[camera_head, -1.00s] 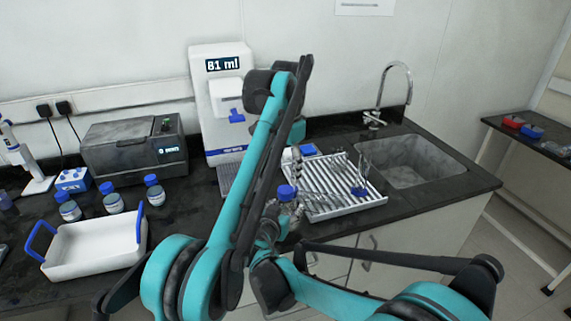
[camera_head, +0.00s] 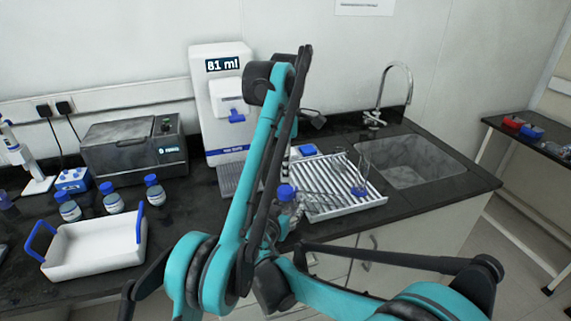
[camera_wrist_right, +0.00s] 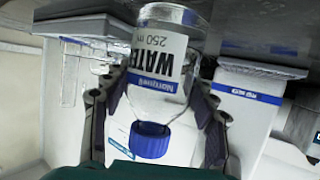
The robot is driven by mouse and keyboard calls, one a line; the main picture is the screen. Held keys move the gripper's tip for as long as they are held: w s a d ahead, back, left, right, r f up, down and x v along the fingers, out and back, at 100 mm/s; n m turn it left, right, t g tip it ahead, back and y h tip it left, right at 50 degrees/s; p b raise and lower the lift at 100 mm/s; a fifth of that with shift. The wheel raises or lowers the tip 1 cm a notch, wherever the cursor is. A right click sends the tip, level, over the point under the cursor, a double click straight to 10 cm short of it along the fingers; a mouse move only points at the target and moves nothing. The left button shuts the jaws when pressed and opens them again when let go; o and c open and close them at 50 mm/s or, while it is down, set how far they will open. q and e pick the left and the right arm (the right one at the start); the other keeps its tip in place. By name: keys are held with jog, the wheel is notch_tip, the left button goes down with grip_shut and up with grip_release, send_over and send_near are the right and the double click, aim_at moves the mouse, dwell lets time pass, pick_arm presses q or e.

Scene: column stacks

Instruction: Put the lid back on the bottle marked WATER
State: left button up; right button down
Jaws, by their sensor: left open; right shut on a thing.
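The bottle marked WATER is clear with a white label (camera_wrist_right: 163,62) and shows inverted in the right wrist view. It also shows in the head view (camera_head: 289,208), in front of the drying rack. A blue lid (camera_wrist_right: 150,140) sits at its neck; it shows as the blue top (camera_head: 286,191) in the head view. I cannot tell how tightly it sits. My right gripper (camera_wrist_right: 158,95) is shut around the bottle's body. My left gripper (camera_head: 314,119) is open, above and behind the bottle, partly hidden by my left arm.
A white dispenser (camera_head: 222,100) reading 81 ml stands behind. The drying rack (camera_head: 373,199) holds glassware, with the sink (camera_head: 425,165) to its right. Several blue-capped bottles (camera_head: 112,201) stand by a white tray (camera_head: 95,255) at left. My left arm crosses the middle.

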aim_at(285, 189)
pick_arm(q)
jog(key=n, duration=0.8)
jog(key=shift+s+r, duration=0.1)
jog(key=shift+s, duration=0.05)
jog(key=shift+f, duration=4)
